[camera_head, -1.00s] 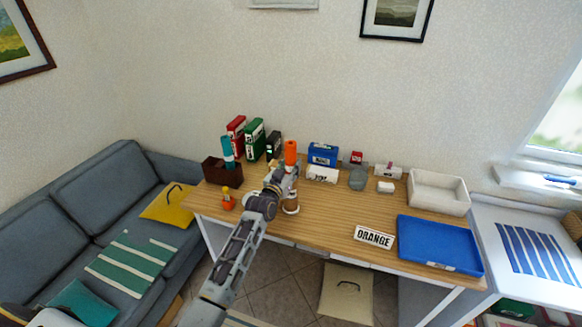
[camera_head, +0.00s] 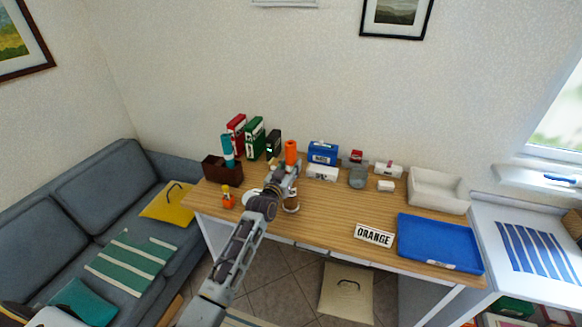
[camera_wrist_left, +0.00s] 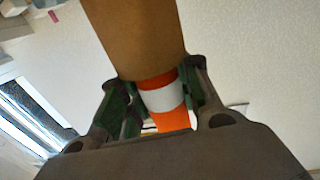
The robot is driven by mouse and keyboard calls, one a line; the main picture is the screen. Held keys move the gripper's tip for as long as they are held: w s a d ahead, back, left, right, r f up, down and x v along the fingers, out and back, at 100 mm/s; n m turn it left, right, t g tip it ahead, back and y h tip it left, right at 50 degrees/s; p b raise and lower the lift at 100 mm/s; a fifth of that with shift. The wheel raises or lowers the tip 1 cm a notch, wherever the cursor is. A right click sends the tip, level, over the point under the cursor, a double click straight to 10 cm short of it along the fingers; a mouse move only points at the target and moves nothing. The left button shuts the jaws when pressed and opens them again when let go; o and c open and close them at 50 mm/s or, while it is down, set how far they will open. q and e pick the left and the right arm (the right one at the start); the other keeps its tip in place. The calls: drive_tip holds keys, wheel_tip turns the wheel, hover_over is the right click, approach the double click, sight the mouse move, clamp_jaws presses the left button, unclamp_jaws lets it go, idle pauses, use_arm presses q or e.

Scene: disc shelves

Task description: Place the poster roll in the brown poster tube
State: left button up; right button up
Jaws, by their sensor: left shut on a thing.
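The orange poster roll (camera_head: 291,152) with a white band stands roughly upright over the desk. My left gripper (camera_head: 285,180) is around it. In the left wrist view, the gripper (camera_wrist_left: 160,103) is shut on the roll (camera_wrist_left: 160,84), a finger on each side. The brown poster tube (camera_wrist_left: 137,38) fills the top of that view, its rim across the roll's end. The rim hides that end, so I cannot tell how deep it sits inside. In the head view, a small part of the brown tube (camera_head: 291,206) shows below my gripper, mostly hidden by my arm.
A brown box (camera_head: 221,171) with a teal cylinder (camera_head: 227,150) stands left, with binders (camera_head: 254,138) behind. An orange bottle (camera_head: 228,200) is left of my arm. A blue box (camera_head: 323,153) and blue tray (camera_head: 440,243) lie right. The desk's middle is clear.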

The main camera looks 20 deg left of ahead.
sight(289, 169)
use_arm(q)
drive_tip(key=shift+f, duration=0.45)
drive_tip(key=o, duration=0.9)
drive_tip(key=shift+s+f, duration=0.1)
drive_tip(key=shift+o, duration=0.6)
drive_tip(key=shift+f, duration=0.1)
drive_tip(key=shift+r+p, duration=0.3)
drive_tip(key=shift+r, duration=0.4)
drive_tip(key=shift+s+f, duration=0.2)
drive_tip(key=shift+s, duration=0.05)
drive_tip(key=shift+s+a+r, duration=0.1)
drive_tip(key=shift+s+r, duration=0.05)
drive_tip(key=shift+s, duration=0.45)
drive_tip(key=shift+s+a+r, duration=0.1)
drive_tip(key=shift+s, duration=0.45)
drive_tip(key=s+a+b, duration=0.1)
drive_tip(key=s, duration=0.7)
drive_tip(key=shift+s+r, duration=0.2)
drive_tip(key=shift+s, duration=0.2)
